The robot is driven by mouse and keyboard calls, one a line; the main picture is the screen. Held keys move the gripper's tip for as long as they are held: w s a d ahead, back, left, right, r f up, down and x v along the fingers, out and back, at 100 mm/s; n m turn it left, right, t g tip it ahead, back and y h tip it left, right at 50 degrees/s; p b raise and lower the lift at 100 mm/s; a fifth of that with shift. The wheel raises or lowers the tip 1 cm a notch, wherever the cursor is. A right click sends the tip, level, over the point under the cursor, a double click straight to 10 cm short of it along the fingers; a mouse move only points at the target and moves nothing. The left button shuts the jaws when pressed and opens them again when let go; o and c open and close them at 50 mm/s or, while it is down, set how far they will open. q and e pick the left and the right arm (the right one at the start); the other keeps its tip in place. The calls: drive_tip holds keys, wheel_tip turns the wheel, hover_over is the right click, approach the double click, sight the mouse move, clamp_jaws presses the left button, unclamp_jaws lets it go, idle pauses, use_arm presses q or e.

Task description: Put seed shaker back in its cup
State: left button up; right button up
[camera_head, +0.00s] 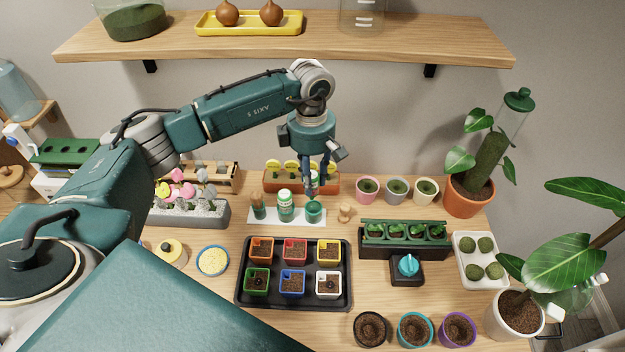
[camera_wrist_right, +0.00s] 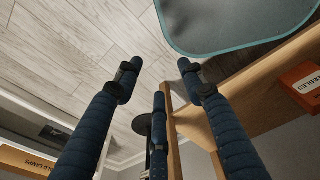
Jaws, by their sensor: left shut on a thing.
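My left gripper (camera_head: 314,176) reaches down over the back of the table, shut on the seed shaker (camera_head: 314,182), a small pale and green thing mostly hidden between the fingers. Just below it a green cup (camera_head: 314,213) stands at the right end of a white tray (camera_head: 272,217). The shaker looks upright and above the cup; whether its bottom is inside the rim I cannot tell. My right gripper (camera_wrist_right: 155,80) shows only in the right wrist view, its fingers apart and empty above the floor.
On the white tray stand a green-and-white bottle (camera_head: 286,207) and a green cup of sticks (camera_head: 258,208). An orange planter with yellow tags (camera_head: 278,184) is close behind. A small wooden piece (camera_head: 345,213) and pots (camera_head: 368,190) are to the right. A black seedling tray (camera_head: 243,292) lies in front.

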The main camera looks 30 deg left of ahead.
sight(314, 193)
use_arm(q)
drive_tip(key=shift+s+d+f, duration=0.15)
drive_tip(key=shift+f, duration=0.6)
drive_tip(key=shift+s+d, duration=0.1)
drive_tip(key=shift+d, duration=0.15)
drive_tip(key=shift+f+b, duration=0.1)
drive_tip(key=shift+b, duration=0.2)
use_arm(e)
drive_tip(key=shift+s+d+f, duration=0.2)
drive_tip(key=shift+s+f, duration=0.45)
drive_tip(key=shift+s, duration=0.15)
use_arm(q)
drive_tip(key=shift+b, duration=0.4)
use_arm(e)
drive_tip(key=shift+w+f, duration=0.2)
drive_tip(key=shift+f, duration=0.1)
use_arm(q)
drive_tip(key=shift+f+b, duration=2.05)
drive_tip(key=shift+f, duration=0.25)
use_arm(e)
drive_tip(key=shift+f, duration=2.1)
use_arm(q)
drive_tip(key=o, duration=1.6)
